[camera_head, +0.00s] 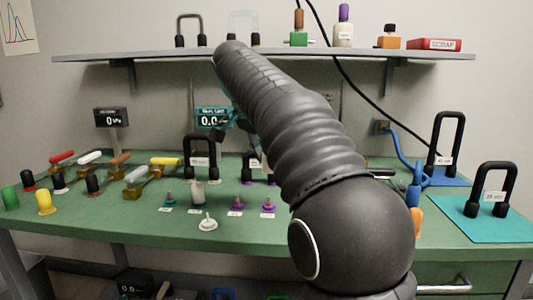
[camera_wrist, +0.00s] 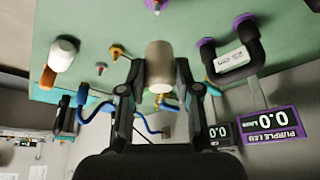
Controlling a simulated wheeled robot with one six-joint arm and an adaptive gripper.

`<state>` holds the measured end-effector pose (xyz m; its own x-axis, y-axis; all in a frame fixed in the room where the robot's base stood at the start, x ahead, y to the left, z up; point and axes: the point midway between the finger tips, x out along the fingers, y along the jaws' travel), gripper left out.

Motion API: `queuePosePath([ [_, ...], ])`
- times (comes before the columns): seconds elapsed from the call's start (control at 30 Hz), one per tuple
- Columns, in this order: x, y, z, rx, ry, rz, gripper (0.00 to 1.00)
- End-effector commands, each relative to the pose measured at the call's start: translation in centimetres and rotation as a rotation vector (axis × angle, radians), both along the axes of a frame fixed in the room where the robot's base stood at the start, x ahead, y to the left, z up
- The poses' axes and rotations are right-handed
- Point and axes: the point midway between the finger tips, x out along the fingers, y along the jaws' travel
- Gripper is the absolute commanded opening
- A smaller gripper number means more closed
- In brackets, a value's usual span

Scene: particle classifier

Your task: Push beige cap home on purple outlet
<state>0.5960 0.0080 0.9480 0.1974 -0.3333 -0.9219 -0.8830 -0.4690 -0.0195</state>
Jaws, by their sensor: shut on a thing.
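In the wrist view my gripper (camera_wrist: 160,92) is shut on the beige cap (camera_wrist: 160,62), a plain cylinder between the two black fingers. A purple-ringed fitting (camera_wrist: 150,4) shows at the top edge of that view, cut off by the frame. A black U-shaped tube (camera_wrist: 236,55) with purple ends stands to the right of the cap. Which purple part is the outlet, and whether the cap touches it, I cannot tell. In the head view my arm hides most of the gripper and the cap.
Coloured-handle valves (camera_head: 135,175) crowd the left. A shelf (camera_head: 150,55) runs above. A blue cable (camera_head: 400,148) hangs at the right.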

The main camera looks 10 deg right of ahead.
Motion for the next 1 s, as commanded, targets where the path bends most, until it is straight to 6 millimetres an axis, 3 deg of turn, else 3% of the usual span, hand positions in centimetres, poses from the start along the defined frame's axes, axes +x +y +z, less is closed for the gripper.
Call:
queuePosePath([
  [0.6,0.0,0.0,-5.0,0.000,-0.001,0.000,0.03],
  [1.0,0.0,0.0,-5.4,0.001,-0.001,-0.001,0.03],
])
